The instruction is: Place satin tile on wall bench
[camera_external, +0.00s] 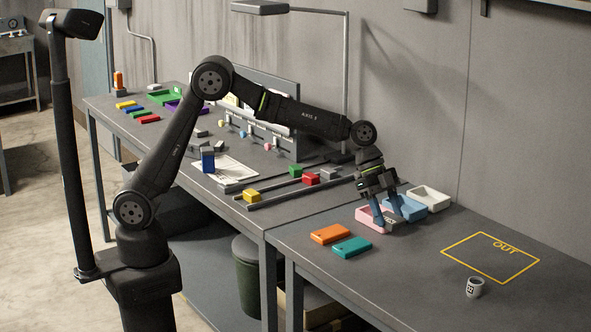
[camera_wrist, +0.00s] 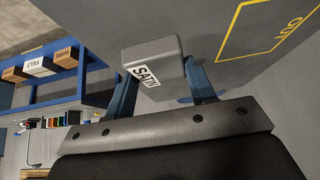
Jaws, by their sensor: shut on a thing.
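The satin tile (camera_wrist: 152,52) is a grey block with a white label reading "SATIN", in the wrist view. My gripper (camera_wrist: 160,78) is shut on it, with a blue finger on each side. In the external view my gripper (camera_external: 393,220) points down, low over the near bench (camera_external: 400,285), among the small trays. There the tile is mostly hidden by the fingers and I cannot tell whether it touches anything. A yellow outline marked OUT (camera_external: 490,258) is on this bench, to the gripper's right. Which bench is the wall bench is not labelled.
A pink tray (camera_external: 364,214), blue tray (camera_external: 428,206) and white tray (camera_external: 431,193) crowd the gripper. An orange tile (camera_external: 331,234) and teal tile (camera_external: 352,247) lie in front. A small cup (camera_external: 474,287) stands near the outline. The outlined area is clear.

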